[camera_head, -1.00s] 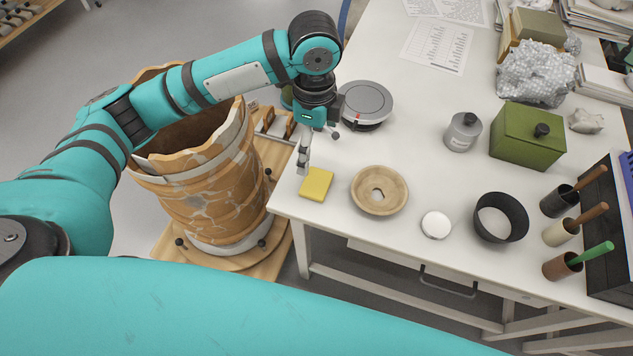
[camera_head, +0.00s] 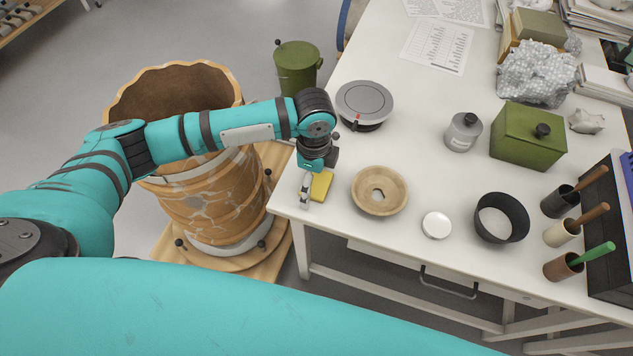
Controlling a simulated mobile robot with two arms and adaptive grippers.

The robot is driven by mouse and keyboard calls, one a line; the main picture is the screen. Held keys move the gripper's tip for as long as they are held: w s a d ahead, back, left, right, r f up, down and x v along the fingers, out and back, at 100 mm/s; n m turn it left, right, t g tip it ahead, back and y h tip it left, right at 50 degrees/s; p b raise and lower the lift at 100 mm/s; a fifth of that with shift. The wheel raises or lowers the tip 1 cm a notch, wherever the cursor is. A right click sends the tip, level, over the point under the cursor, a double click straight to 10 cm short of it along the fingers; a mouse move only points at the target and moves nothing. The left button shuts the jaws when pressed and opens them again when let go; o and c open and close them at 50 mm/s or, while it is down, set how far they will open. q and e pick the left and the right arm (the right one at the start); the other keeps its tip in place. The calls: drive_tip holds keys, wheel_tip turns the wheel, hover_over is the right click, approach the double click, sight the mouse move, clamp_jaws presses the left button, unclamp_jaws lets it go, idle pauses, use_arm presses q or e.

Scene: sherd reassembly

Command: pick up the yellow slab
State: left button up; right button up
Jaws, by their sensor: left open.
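The yellow slab (camera_head: 321,186) lies flat on the white table near its front left corner. My left gripper (camera_head: 305,201) points down at the slab's left side and covers part of it. Its jaws are open. I cannot tell whether a finger touches the slab. My right gripper is not in view.
A grey round scale (camera_head: 364,103) stands behind the gripper. A large patched pot (camera_head: 208,195) stands left of the table.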

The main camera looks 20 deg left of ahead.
use_arm(q)
drive_tip(key=c, duration=1.2)
drive_tip(key=shift+c, duration=0.2)
